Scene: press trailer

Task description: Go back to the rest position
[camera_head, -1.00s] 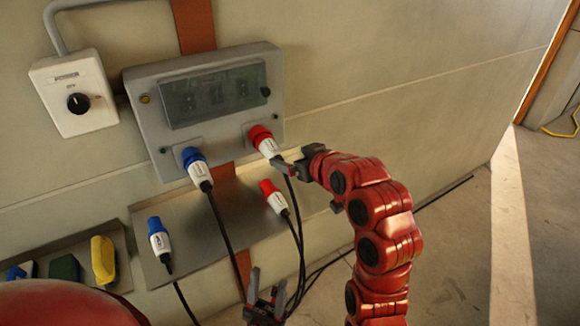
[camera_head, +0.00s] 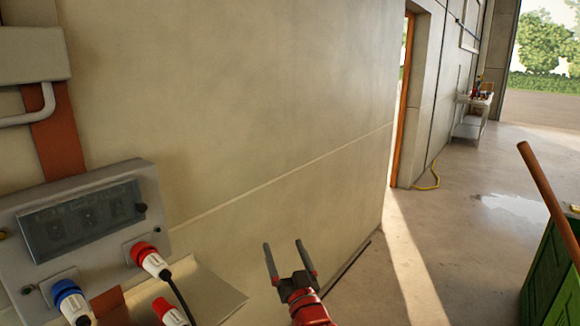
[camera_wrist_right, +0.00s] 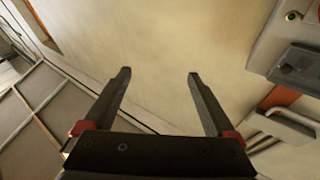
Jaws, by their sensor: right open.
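My right gripper (camera_head: 290,262) is open and empty in the head view, held up in front of the wall to the right of the socket box. Its two dark fingers also show spread apart in the right wrist view (camera_wrist_right: 158,85), with nothing between them. The grey socket box (camera_head: 85,215) is at the lower left. A red plug (camera_head: 150,260) and a blue plug (camera_head: 70,300) sit in its sockets. A second red plug (camera_head: 168,312) is at the bottom edge, apart from the box. My left gripper is out of view.
The beige wall (camera_head: 240,110) fills the middle. To the right lie open concrete floor (camera_head: 440,250), a doorway with an orange frame (camera_head: 401,95) and a yellow cable (camera_head: 432,178). A green bin (camera_head: 555,265) stands at the right edge. A white table (camera_head: 470,115) is far back.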

